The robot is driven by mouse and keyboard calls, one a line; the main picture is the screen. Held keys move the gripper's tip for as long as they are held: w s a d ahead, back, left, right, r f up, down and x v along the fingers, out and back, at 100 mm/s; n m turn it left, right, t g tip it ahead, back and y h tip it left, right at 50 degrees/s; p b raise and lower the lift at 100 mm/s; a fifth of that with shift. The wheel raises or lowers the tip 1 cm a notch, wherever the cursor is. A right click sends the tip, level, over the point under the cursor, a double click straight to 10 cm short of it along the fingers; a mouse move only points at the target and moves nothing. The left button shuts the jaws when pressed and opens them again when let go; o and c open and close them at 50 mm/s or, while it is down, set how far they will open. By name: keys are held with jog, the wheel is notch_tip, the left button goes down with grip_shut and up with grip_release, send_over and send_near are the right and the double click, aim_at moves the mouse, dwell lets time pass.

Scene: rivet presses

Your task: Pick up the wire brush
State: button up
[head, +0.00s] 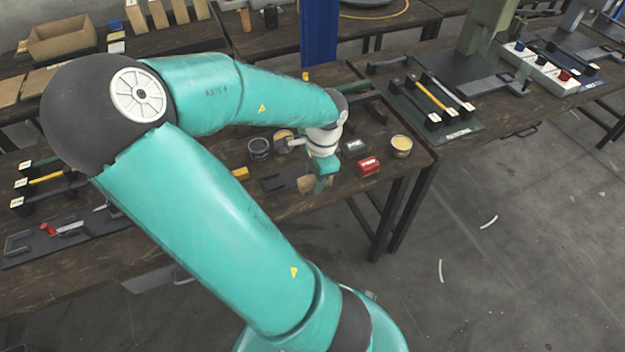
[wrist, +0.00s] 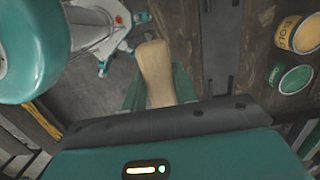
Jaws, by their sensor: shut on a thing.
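The wire brush shows as a tan wooden handle (wrist: 156,68) between the teal fingers of my gripper (wrist: 158,92) in the wrist view. My gripper is shut on it, and the handle sticks out past the fingers. No bristles can be made out. In the head view my gripper (head: 322,182) is over the front edge of the dark wooden bench, with a small tan part of the brush (head: 305,184) beside the fingers. Whether the brush touches the bench cannot be told.
Open floor (head: 500,250) lies to the right.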

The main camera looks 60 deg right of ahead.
jog(key=s+a+r, duration=0.6)
jog(key=s+a, duration=0.1)
jog(key=s, duration=0.1)
jog(key=o, duration=0.5)
jog(key=shift+w, duration=0.1)
jog(key=c, duration=0.4)
